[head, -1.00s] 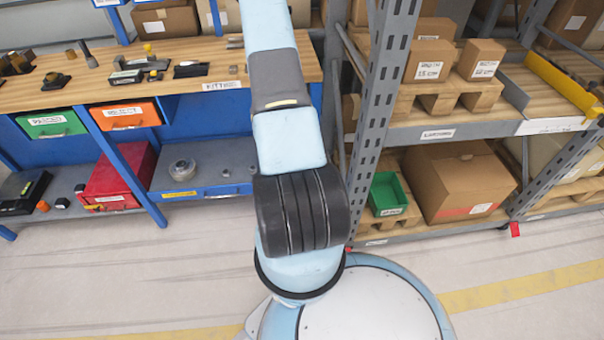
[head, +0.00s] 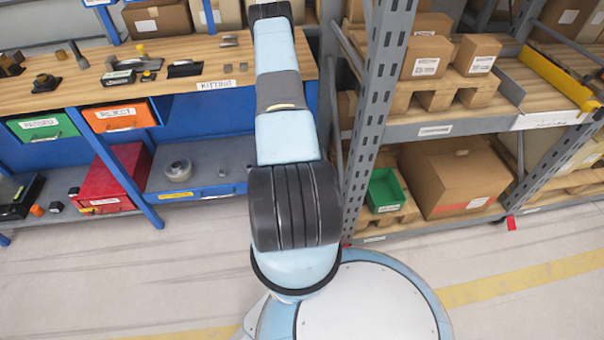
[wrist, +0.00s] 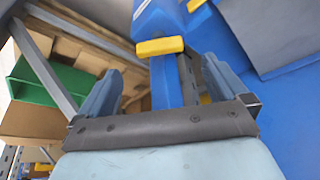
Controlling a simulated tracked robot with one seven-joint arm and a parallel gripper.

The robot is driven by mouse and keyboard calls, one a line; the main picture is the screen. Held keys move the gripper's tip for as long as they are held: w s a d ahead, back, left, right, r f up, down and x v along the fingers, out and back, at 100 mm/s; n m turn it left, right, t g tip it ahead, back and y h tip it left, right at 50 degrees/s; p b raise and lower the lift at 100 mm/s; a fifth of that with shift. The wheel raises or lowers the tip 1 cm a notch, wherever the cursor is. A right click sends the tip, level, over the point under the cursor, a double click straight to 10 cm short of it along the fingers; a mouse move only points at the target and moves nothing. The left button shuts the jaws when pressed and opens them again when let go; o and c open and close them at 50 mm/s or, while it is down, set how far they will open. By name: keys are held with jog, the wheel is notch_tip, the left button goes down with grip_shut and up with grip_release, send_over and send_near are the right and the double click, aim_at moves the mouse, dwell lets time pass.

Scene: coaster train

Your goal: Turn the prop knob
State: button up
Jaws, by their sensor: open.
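In the wrist view my gripper (wrist: 160,88) has its two blue-grey fingers spread apart, with nothing held between them. Beyond the fingers is a blue upright part with a yellow block (wrist: 160,46) across it. I cannot tell whether this yellow block is the prop knob. In the head view no part can be clearly picked out as the prop knob. My arm reaches up past the workbench (head: 220,68) and its end is out of that view.
The blue bench has a green drawer (head: 42,127), an orange drawer (head: 120,116) and a red box (head: 112,180) below. A grey rack post (head: 385,90) stands close right of my arm. Shelves hold cartons (head: 455,178) and a green bin (head: 385,190).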

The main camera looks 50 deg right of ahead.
jog(key=x, duration=0.6)
jog(key=shift+d+f, duration=0.15)
jog(key=shift+f, duration=0.05)
jog(key=c, duration=1.1)
jog(key=shift+o, duration=0.2)
